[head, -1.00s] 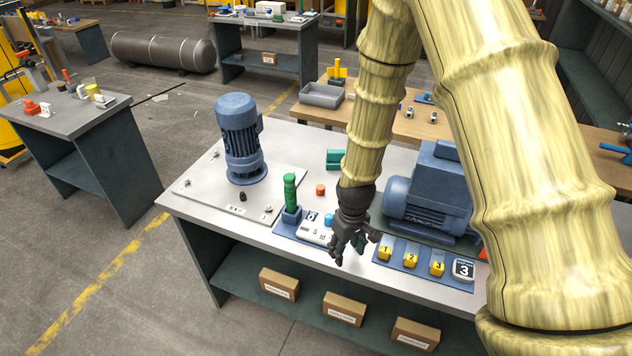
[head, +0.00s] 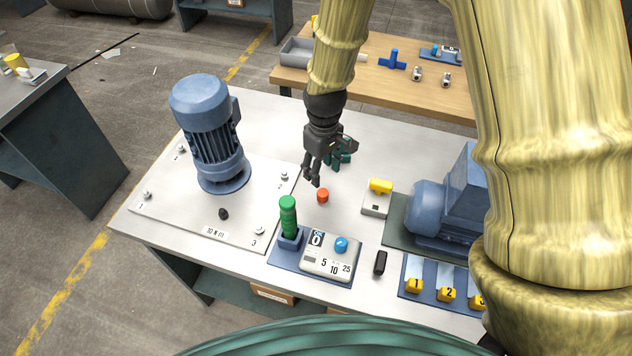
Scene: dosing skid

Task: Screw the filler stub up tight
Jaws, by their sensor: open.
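No part is marked as the filler stub, and I cannot tell which it is. A short orange-red round piece (head: 322,196) stands on the grey bench top. A small black knob (head: 223,214) sits on the light plate (head: 180,222) in front of the upright blue motor (head: 208,130). My gripper (head: 322,167) is open and empty, pointing down, above and just behind the orange-red piece in the picture. It appears apart from it. A green-handled tool (head: 289,215) stands upright in a blue holder beside a dial box (head: 330,256) with a blue knob.
A white box with a yellow lever (head: 380,187), a black block (head: 380,262) and a horizontal blue motor (head: 440,210) stand to the right. Numbered yellow pieces (head: 446,294) line the front right. Bolts dot the plate.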

